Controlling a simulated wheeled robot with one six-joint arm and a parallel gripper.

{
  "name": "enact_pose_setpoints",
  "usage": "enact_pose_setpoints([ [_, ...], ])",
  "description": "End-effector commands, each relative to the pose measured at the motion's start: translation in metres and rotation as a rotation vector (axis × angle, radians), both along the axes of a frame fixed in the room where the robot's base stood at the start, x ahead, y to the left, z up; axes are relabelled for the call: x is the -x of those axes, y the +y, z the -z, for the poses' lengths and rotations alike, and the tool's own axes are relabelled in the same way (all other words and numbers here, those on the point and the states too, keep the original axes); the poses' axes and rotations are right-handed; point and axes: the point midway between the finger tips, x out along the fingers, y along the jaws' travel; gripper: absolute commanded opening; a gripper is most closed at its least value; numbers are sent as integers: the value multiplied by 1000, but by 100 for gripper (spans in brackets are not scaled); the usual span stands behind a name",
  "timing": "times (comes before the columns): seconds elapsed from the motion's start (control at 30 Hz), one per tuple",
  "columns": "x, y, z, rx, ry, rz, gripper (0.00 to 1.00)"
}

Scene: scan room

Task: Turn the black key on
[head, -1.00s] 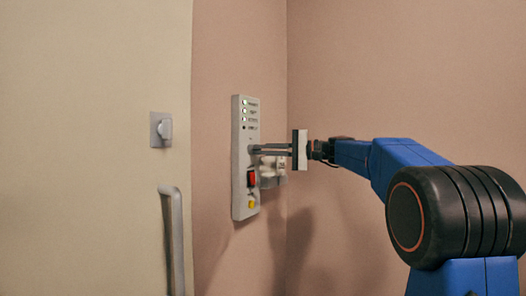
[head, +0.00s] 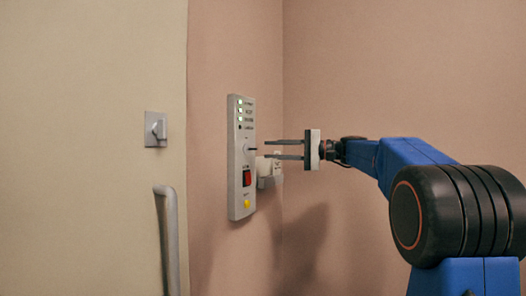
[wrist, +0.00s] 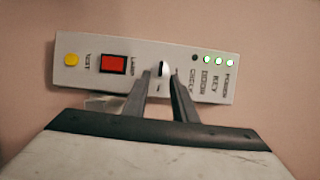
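The grey control panel (head: 236,190) is mounted on the pink wall; it also shows across the wrist view (wrist: 80,55). The black key (head: 251,149) sits in the panel's middle, below the lights. In the wrist view the key (wrist: 163,69) shows small, dark and pale, between the fingertips. My gripper (head: 271,149) is open and empty, with its fingers apart and their tips a little to the right of the key. In the wrist view the fingers (wrist: 162,76) frame the key. Three panel lights glow green, labelled POWER, KEY and DOOR; the CHECK light is dark.
The panel also carries a red LAMP switch (head: 247,178) and a yellow TEST button (head: 246,203). A pale wall fixture (head: 270,182) is just right of it, below my fingers.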

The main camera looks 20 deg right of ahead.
Motion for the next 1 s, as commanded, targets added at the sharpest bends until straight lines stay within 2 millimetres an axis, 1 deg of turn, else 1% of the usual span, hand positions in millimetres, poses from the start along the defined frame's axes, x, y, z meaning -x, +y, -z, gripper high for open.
enact_pose_setpoints([
  [0.03,4,-10,0,0,0,4,25],
  [0.1,10,-22,0,0,0,5,25],
  [0.4,36,-71,0,0,0,4,25],
  [0.6,50,-97,1,0,0,3,25],
  [0.8,56,-108,1,0,0,1,25],
  [1.0,57,-109,1,0,0,1,25],
])
